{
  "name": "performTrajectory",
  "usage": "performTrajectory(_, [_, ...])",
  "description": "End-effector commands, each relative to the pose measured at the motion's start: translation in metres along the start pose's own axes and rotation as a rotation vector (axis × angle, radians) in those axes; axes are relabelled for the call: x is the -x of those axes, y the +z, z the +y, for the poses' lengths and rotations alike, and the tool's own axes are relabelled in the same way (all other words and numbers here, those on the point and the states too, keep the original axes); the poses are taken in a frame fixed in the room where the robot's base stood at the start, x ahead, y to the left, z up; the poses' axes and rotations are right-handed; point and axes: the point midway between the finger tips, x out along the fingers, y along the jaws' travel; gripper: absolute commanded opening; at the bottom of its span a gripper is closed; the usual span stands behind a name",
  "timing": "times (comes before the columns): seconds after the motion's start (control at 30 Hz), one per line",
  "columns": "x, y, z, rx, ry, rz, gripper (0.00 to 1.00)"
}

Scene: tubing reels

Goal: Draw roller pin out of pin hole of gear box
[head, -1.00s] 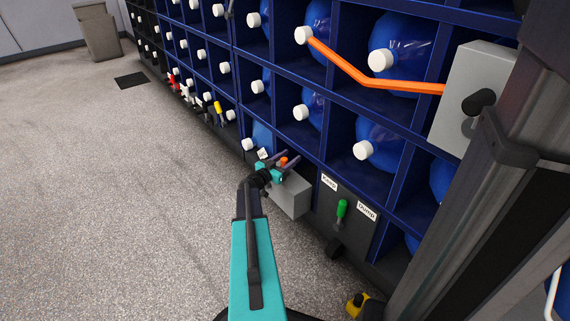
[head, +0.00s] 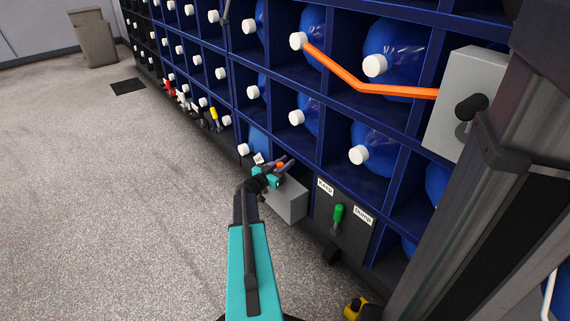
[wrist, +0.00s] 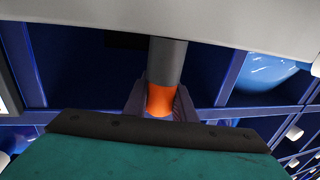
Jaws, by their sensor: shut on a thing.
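The roller pin, with an orange end (wrist: 160,99) and a grey shaft (wrist: 167,62), shows in the middle of the wrist view. My gripper (wrist: 155,103) is shut on the orange end, a finger on each side. The shaft runs up to the light grey face of the gear box (wrist: 200,20); whether its tip is inside the pin hole is hidden. In the head view, my gripper (head: 279,163) is just above the small grey gear box (head: 287,201) low on the rack, with the orange end (head: 280,165) between its fingers.
A blue rack (head: 300,80) with blue bottles stands close beyond the gripper. A dark panel with a green handle (head: 338,214) is right of the gear box. A larger grey box (head: 462,95) with a black knob is at upper right. Carpet (head: 120,200) at left is clear.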

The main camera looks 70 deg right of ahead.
Motion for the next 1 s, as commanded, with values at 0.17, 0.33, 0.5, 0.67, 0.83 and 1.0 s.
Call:
performTrajectory(0.17, [0.000, -0.006, 0.000, 0.000, 0.000, 0.001, 0.00])
performTrajectory(0.33, [0.000, -0.010, 0.000, 0.000, 0.000, 0.001, 0.00])
performTrajectory(0.5, [0.000, -0.014, 0.000, 0.000, 0.000, 0.001, 0.00])
performTrajectory(0.67, [0.000, -0.018, 0.000, 0.000, 0.000, 0.001, 0.00])
performTrajectory(0.83, [0.000, -0.022, 0.000, 0.000, 0.000, 0.001, 0.00])
performTrajectory(1.0, [0.000, -0.026, 0.000, 0.000, 0.000, 0.001, 0.00])
